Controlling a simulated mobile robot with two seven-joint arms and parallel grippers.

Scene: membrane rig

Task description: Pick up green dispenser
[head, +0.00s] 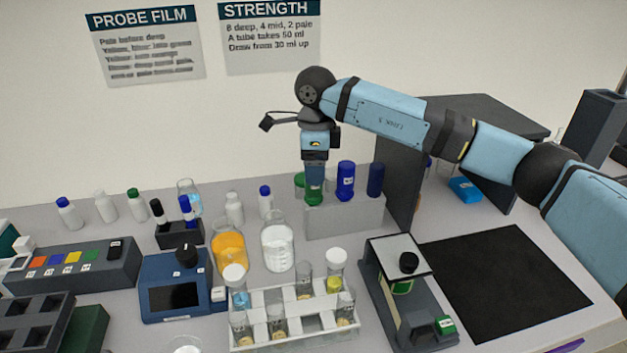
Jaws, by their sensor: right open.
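The green dispenser (314,193) stands upright at the left end of a light grey block (345,219), with its upper part hidden by my gripper. My right gripper (315,170) points straight down over its top, with the jaws open. Whether the fingers touch the dispenser cannot be told. A blue dispenser (345,184) and a dark blue one (375,181) stand to its right on the same block. My left gripper is not in view.
Another green-topped item (299,181) shows just behind left of the gripper. Orange (229,246) and clear (277,249) bottles stand in front left. A tube rack (290,330) is in front. A dark upright panel (401,180) stands to the right. The black mat (505,283) is clear.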

